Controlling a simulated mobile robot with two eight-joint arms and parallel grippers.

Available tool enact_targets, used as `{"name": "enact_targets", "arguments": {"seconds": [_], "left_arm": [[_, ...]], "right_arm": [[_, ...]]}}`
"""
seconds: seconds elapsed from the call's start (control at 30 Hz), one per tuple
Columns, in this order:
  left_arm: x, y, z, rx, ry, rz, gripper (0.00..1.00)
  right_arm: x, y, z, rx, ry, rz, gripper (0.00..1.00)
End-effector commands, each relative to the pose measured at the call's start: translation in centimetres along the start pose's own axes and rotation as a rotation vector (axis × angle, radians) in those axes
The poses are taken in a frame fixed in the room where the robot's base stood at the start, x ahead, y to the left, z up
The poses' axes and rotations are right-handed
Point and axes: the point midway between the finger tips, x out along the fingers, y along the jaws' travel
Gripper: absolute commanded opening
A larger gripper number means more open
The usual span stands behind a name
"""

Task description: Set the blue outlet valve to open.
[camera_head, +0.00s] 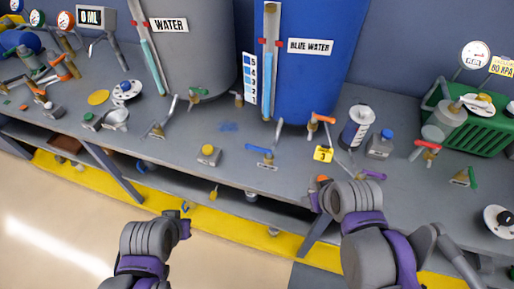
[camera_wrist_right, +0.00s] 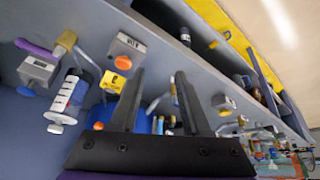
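The blue tank (camera_head: 305,60) labelled BLUE WATER stands at the back middle. By its base is a brass valve with an orange handle (camera_head: 323,118), and a yellow tag marked 3 (camera_head: 323,154) is just in front. A valve with a blue handle (camera_head: 259,149) is on the bench, left of the tag. I cannot tell which is the blue outlet valve.
A grey tank (camera_head: 195,50) labelled WATER stands left of the blue one. A white cylinder (camera_head: 357,128), a purple-handled valve (camera_head: 373,175) and a green unit (camera_head: 478,125) are to the right. A yellow-capped block (camera_head: 208,154) sits near the bench edge. The bench's front edge lies near both arms.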

Motion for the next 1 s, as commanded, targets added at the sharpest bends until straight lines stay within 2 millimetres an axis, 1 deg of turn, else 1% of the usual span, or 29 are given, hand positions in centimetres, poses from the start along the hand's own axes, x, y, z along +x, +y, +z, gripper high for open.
{"name": "enact_targets", "arguments": {"seconds": [0.03,0.07,0.1,0.17,0.2,0.3,0.4,0.43,0.5,0.6,0.67,0.77,0.87,1.0], "left_arm": [[1.4,0.0,1.5,0.000,-0.012,0.000,0.00],[2.0,0.0,2.0,0.000,-0.016,0.000,0.00],[2.7,0.0,2.6,0.000,-0.020,0.000,0.00],[3.6,0.0,3.5,0.000,-0.026,0.000,0.00],[4.2,0.0,3.9,0.000,-0.029,0.000,0.00],[5.4,0.0,4.9,0.000,-0.035,0.000,0.00],[6.3,0.0,5.5,0.000,-0.038,0.000,0.00],[6.5,0.0,5.6,0.000,-0.039,0.000,0.00],[6.8,0.0,5.8,0.000,-0.040,0.000,0.00],[7.0,0.0,6.0,0.000,-0.041,0.000,0.00],[7.0,0.0,6.0,0.000,-0.041,0.000,0.00],[7.1,0.0,6.0,0.000,-0.041,0.000,0.00],[7.2,0.0,6.2,0.000,-0.042,0.000,0.00],[7.5,0.0,6.3,0.000,-0.043,0.000,0.00]], "right_arm": [[0.9,-0.6,-1.8,-0.087,-0.013,-0.029,0.53],[1.1,-0.9,-3.1,-0.150,-0.017,-0.048,0.53],[1.4,-1.4,-5.0,-0.238,-0.021,-0.074,0.53],[2.0,-2.3,-8.0,-0.372,-0.020,-0.115,0.53],[2.4,-2.9,-9.8,-0.459,-0.016,-0.142,0.53],[3.5,-4.4,-13.9,-0.658,0.001,-0.203,0.53],[4.5,-5.7,-17.0,-0.815,0.025,-0.249,0.53],[4.7,-6.0,-17.6,-0.852,0.031,-0.261,0.53],[5.2,-6.6,-18.8,-0.920,0.044,-0.280,0.53],[5.5,-7.1,-19.7,-0.973,0.056,-0.295,0.53],[5.7,-7.3,-19.9,-0.986,0.059,-0.298,0.53],[6.6,-7.5,-19.9,-0.989,0.059,-0.298,0.53],[8.2,-8.0,-19.7,-0.990,0.059,-0.298,0.53],[10.9,-8.8,-19.4,-0.988,0.059,-0.297,0.53]]}}
